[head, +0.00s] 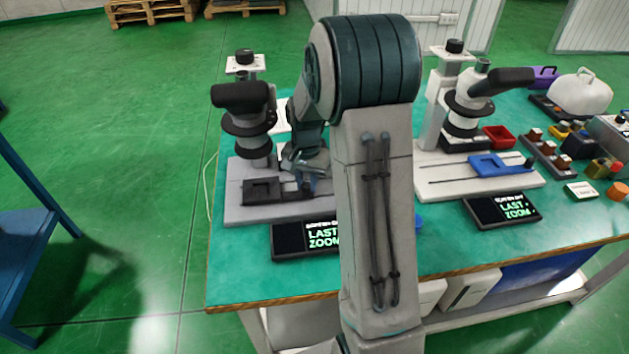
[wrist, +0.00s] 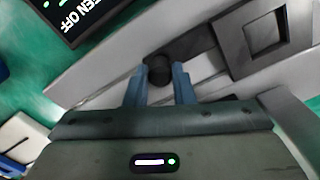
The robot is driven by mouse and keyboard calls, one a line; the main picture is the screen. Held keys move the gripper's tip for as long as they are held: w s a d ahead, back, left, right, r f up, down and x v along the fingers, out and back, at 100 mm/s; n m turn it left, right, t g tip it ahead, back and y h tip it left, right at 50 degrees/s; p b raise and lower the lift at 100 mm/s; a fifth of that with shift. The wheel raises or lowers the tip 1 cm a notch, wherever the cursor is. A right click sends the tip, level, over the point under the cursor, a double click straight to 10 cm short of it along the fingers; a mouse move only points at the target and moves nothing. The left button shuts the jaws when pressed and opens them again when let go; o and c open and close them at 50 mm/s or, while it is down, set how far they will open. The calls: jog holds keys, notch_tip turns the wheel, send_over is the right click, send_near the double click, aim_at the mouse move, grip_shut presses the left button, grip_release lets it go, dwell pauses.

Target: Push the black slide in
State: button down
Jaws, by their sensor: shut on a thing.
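The black slide (head: 263,190) lies on the grey base of the left microscope (head: 245,120), in front of the column, in the head view. It has a square window at its left part and a round black knob at its right end. In the wrist view the slide (wrist: 228,42) runs to the upper right, with the knob (wrist: 158,69) between my fingers. My gripper (wrist: 160,85) is shut on the knob, one blue-grey finger on each side. In the head view my gripper (head: 306,187) is at the slide's right end, partly hidden by my arm.
A display (head: 300,240) reading "LAST ZOOM" lies in front of the base, partly behind my arm. A second microscope (head: 455,110) with a blue slide (head: 500,165) stands to the right. A red tray (head: 497,136) and several small parts lie farther right.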

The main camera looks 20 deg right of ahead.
jog(key=shift+a, duration=0.2)
jog(key=c, duration=1.4)
grip_release()
jog(key=shift+o, duration=0.8)
jog(key=shift+a, duration=0.2)
jog(key=shift+d, duration=0.15)
jog(key=shift+r, duration=0.1)
notch_tip(320, 180, up, 7)
jog(key=shift+r, duration=0.2)
